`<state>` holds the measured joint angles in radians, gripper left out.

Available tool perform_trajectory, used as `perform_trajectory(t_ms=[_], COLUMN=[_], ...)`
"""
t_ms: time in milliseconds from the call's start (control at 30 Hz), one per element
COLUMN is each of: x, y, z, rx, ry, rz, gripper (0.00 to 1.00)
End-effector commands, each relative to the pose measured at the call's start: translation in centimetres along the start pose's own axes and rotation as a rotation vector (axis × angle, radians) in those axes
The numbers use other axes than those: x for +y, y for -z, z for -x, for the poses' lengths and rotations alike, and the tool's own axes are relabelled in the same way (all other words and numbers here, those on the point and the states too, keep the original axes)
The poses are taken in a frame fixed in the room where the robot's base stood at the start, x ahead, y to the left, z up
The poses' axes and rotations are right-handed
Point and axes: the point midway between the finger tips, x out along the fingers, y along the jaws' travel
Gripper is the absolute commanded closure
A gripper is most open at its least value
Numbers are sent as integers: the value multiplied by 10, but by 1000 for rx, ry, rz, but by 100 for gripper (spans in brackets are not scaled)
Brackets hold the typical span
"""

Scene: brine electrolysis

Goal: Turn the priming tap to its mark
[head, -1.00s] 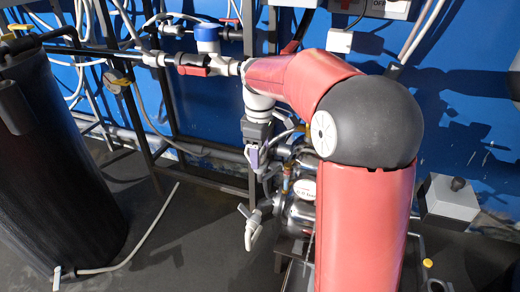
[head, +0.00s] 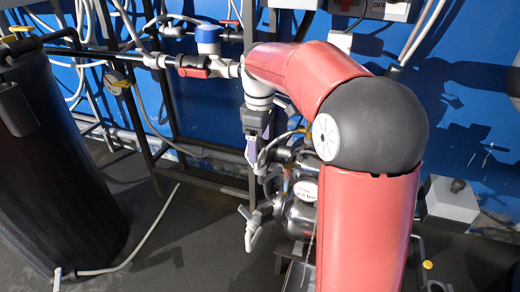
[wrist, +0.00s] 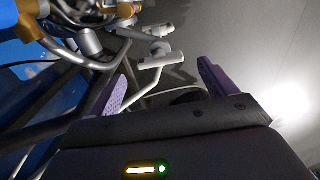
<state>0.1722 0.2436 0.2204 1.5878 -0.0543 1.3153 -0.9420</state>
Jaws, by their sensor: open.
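A pale grey-white tap (head: 253,226) with a lever-like handle is low beside the steel pump body in the head view; I take it as the priming tap. In the wrist view the tap (wrist: 160,60) lies ahead, between the lines of my two purple fingers. My gripper (wrist: 165,85) is open, with nothing between the fingers. In the head view my gripper (head: 257,160) points down above the tap, apart from it. I cannot make out a mark on the tap.
A steel pump body (head: 302,205) stands just right of the tap, partly behind my arm. A red-handled valve (head: 193,72) sits on the upper pipe. A black tank (head: 60,170) stands at left. A hose (head: 150,232) lies on the open floor between.

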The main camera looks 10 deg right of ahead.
Motion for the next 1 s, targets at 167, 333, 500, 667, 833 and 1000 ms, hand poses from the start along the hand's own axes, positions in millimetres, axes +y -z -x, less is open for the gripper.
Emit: perform_trajectory(t_ms=[167,333,500,667,833,1000], x=[0,0,0,-1,-22,-67], y=[0,0,0,0,-11,-37], z=[28,40,41,41,50,60], rx=[2,0,0,0,12,61], ry=[-2,0,0,-2,-45,-131], rz=[1,1,1,-3,-79,-266], gripper=[16,16,16,16,16,16])
